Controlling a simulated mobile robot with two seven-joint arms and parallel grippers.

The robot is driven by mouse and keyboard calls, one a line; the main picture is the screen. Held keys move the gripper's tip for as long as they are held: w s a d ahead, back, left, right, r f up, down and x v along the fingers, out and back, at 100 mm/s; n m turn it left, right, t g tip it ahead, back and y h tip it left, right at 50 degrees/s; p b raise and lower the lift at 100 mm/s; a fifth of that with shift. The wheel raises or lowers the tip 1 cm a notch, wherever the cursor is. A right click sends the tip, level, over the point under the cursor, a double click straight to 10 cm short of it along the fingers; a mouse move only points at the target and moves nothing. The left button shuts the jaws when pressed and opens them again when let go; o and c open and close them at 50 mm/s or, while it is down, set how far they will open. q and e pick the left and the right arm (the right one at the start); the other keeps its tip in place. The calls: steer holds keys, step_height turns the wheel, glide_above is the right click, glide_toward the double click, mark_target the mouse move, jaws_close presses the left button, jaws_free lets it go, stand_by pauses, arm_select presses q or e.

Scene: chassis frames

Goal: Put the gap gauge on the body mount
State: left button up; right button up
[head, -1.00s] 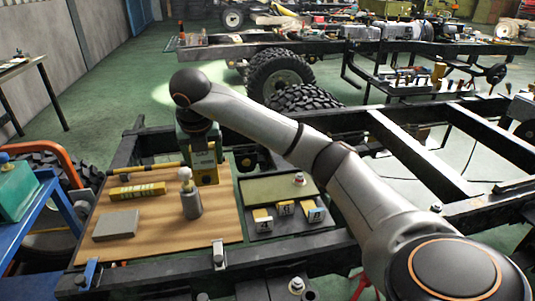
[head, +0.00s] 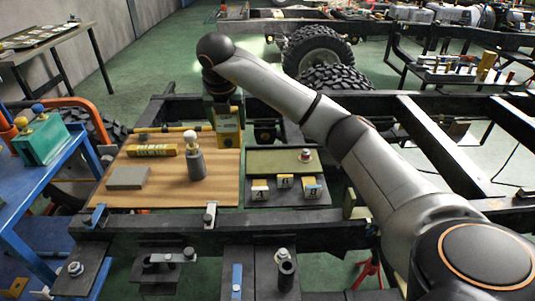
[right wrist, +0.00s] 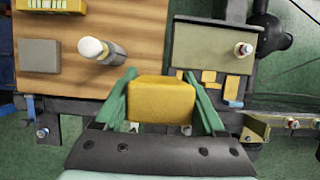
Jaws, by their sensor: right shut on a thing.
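My right gripper (right wrist: 160,106) is shut on a yellow block (right wrist: 160,99), likely the gap gauge. In the head view the block (head: 228,122) hangs below my right gripper (head: 222,104), by the far right corner of the wooden board. In the right wrist view the block hides what lies under it, between the board and the tray. I cannot tell for sure which part is the body mount; dark brackets with studs or sleeves, such as one with an upright sleeve (head: 286,272), stick out from the near frame rail. My left gripper is out of view.
The wooden board (head: 218,180) bears a grey block (head: 128,178), a yellow marked bar (head: 152,150) and a grey cylinder with a white knob (head: 195,163). The dark tray (head: 270,200) holds small numbered blocks. A blue bench (head: 60,160) stands left; frame rails surround the board.

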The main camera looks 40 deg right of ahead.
steer(key=shift+w+d+f+b, duration=0.2)
steer(key=shift+d+f+b, duration=0.15)
steer(key=shift+d+f, duration=1.8)
steer(key=shift+w+d+f+b, duration=0.25)
steer(key=shift+d+f+b, duration=0.1)
steer(key=shift+d+f, duration=1.8)
steer(key=shift+w+d+f+b, duration=0.2)
steer(key=shift+d+f+b, duration=0.15)
steer(key=shift+d+f, duration=1.8)
steer(key=shift+d, duration=0.15)
steer(key=o, duration=1.5)
steer(key=shift+r, duration=0.1)
steer(key=shift+s+r, duration=0.1)
steer(key=shift+r, duration=0.25)
steer(key=p+v, duration=0.1)
steer(key=v, duration=1)
steer(key=shift+r+p, duration=0.2)
steer(key=shift+p, duration=0.15)
